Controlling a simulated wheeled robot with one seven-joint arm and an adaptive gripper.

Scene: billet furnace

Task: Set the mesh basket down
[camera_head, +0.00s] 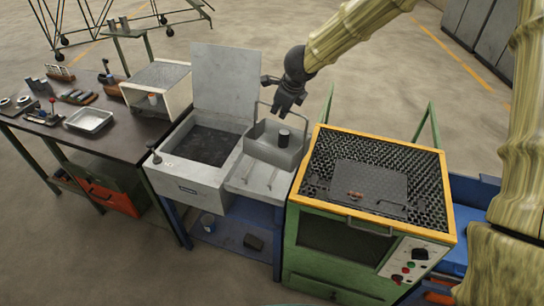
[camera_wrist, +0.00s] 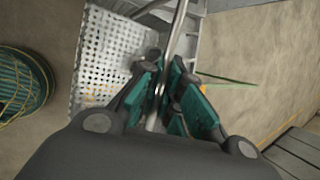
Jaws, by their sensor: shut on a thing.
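The mesh basket (camera_head: 265,146) is a grey open box with a tall thin handle, over the back of the ribbed drain board (camera_head: 258,180) beside the sink tank. A dark cylinder (camera_head: 284,138) stands up out of it. I cannot tell whether its base touches the board. My gripper (camera_head: 285,108) is above the basket, pointing down, at the handle. In the wrist view, its teal fingers (camera_wrist: 168,95) are shut around the thin metal handle bar (camera_wrist: 178,35). A pale perforated surface (camera_wrist: 103,60) shows below the fingers.
The tank (camera_head: 205,150) with its raised lid (camera_head: 226,80) stands left of the basket. The green furnace (camera_head: 340,265) with a yellow-edged mesh top stands close on the right. A dark workbench (camera_head: 75,135) with tools and a metal tray (camera_head: 89,120) is further left.

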